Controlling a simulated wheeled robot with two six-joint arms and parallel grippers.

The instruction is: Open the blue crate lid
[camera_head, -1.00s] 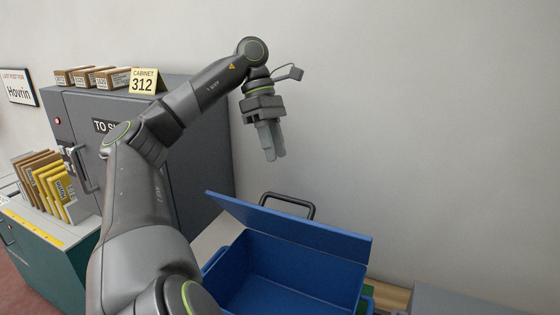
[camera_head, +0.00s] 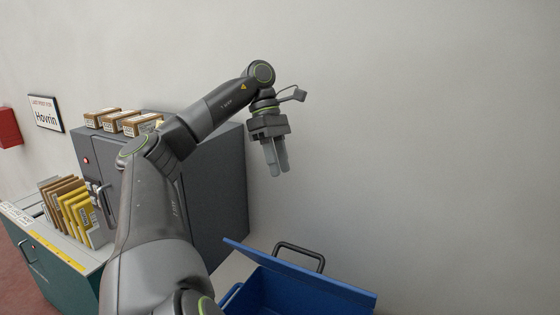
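The blue crate (camera_head: 275,290) is at the bottom of the view, its lower part cut off by the picture edge. Its blue lid (camera_head: 300,268) stands raised and tilted at the back, and part of the inside shows below it. A dark handle (camera_head: 300,249) rises behind the lid; I cannot tell what it is fixed to. My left gripper (camera_head: 277,174) hangs above the crate, fingers pointing down, well clear of the lid. Its fingers are together with nothing between them. My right gripper is out of view.
A grey cabinet (camera_head: 222,185) with small boxes (camera_head: 122,123) on top stands behind my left arm. Yellow and brown envelopes (camera_head: 76,208) stand on a counter at left. A red box (camera_head: 8,127) hangs on the wall. The space right of my gripper is free.

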